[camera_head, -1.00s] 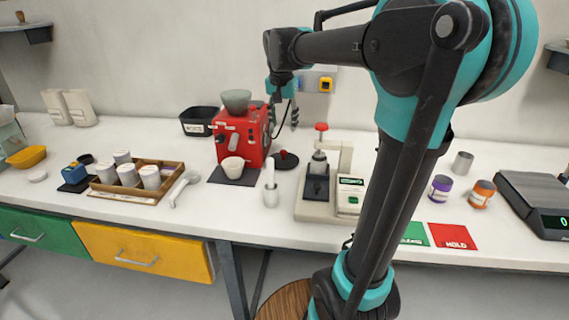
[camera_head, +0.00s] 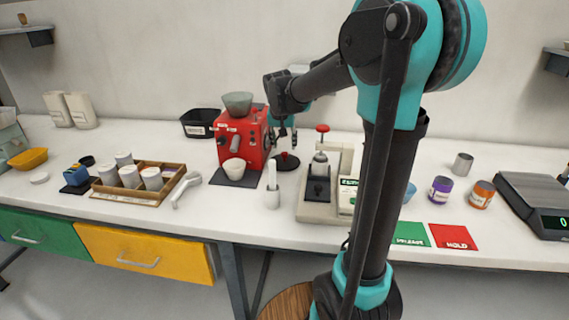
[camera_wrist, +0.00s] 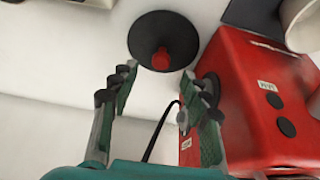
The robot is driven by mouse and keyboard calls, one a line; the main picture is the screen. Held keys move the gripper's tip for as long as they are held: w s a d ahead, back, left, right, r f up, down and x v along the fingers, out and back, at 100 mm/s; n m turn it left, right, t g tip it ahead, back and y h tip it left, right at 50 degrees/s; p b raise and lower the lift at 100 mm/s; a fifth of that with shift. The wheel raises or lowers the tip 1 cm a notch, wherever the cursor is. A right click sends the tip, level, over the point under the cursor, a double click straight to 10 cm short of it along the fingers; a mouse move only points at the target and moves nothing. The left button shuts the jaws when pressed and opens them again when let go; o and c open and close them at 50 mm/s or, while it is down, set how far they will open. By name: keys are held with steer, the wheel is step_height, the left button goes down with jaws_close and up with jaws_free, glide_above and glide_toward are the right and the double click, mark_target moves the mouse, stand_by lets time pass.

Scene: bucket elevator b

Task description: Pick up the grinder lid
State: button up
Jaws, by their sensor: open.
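The grinder lid (camera_head: 290,165) is a dark round disc with a red knob, lying on the white counter just right of the red grinder (camera_head: 231,140). In the wrist view the lid (camera_wrist: 180,59) shows whole at the top centre, beyond the fingertips, with its red knob facing the camera. My gripper (camera_head: 284,138) hangs above and slightly behind the lid in the head view. In the wrist view my gripper (camera_wrist: 165,82) is open and empty, its two fingers apart and not touching the lid. The right finger overlaps the grinder's side in that view.
The red grinder (camera_wrist: 250,95) stands close on the right in the wrist view, with a black cable beside it. A press with a red knob (camera_head: 322,128) stands right of the lid. A white cup (camera_head: 233,167) sits before the grinder. Counter behind the lid is clear.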

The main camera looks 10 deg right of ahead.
mark_target(284, 153)
steer(key=shift+x, duration=2.65)
steer(key=shift+w, duration=0.1)
jaws_close()
